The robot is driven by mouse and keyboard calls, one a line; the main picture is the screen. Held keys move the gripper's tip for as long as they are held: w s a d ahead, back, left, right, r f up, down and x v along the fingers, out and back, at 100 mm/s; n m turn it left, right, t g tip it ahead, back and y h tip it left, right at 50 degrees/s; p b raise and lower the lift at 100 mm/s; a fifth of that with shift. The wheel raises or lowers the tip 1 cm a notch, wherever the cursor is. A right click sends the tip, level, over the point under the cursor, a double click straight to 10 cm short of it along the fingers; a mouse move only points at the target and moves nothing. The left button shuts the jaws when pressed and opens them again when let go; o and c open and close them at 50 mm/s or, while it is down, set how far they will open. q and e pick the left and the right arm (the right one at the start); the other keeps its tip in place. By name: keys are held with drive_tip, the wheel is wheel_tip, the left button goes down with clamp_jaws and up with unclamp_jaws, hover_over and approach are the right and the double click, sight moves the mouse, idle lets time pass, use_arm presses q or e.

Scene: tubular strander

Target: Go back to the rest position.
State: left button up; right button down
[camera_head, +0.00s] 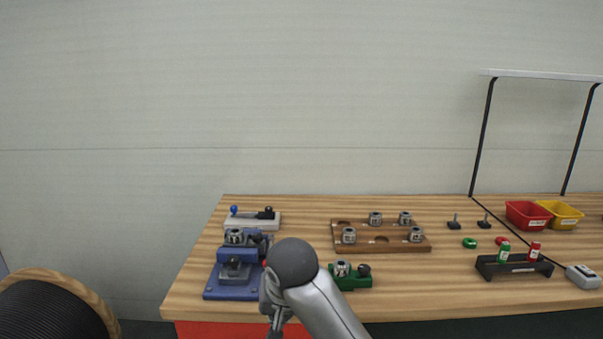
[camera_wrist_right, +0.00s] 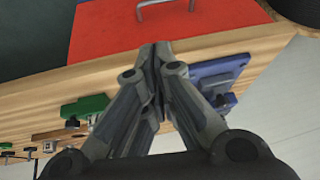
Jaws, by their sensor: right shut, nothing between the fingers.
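My right arm comes in from the bottom of the head view, and its gripper (camera_head: 275,328) hangs in front of the bench's front edge, partly cut off by the frame. In the right wrist view, the right gripper (camera_wrist_right: 155,52) has its fingers together with nothing between them. Its tips show against the bench edge and the red drawer front (camera_wrist_right: 190,28), apart from the fixtures. My left gripper is in neither view.
On the wooden bench (camera_head: 300,215) stand a blue fixture (camera_head: 228,284), a green fixture (camera_head: 357,283) close beside my arm, a brown tray (camera_head: 385,244) with several metal parts, and a black holder (camera_head: 515,267). A cable spool (camera_head: 50,310) stands lower left.

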drive_tip(key=s+d+f+g, duration=0.1)
drive_tip(key=s+d+f, duration=0.55)
drive_tip(key=f, duration=0.25)
drive_tip(key=s+d+f, duration=0.6)
drive_tip(key=s+f, duration=0.2)
drive_tip(key=f, duration=0.1)
drive_tip(key=s+d+f+n+h, duration=0.1)
drive_tip(key=s+d+f+h, duration=0.15)
drive_tip(key=s+d, duration=1.25)
wheel_tip(320, 180, down, 26)
drive_tip(key=s+a+r+g, duration=0.1)
drive_tip(key=s+a+g, duration=0.1)
drive_tip(key=s, duration=0.1)
drive_tip(key=s+d+f+g, duration=0.1)
drive_tip(key=s+d+f, duration=0.1)
drive_tip(key=s+f, duration=1.5)
drive_tip(key=shift+d+f+y, duration=0.35)
drive_tip(key=shift+d, duration=0.05)
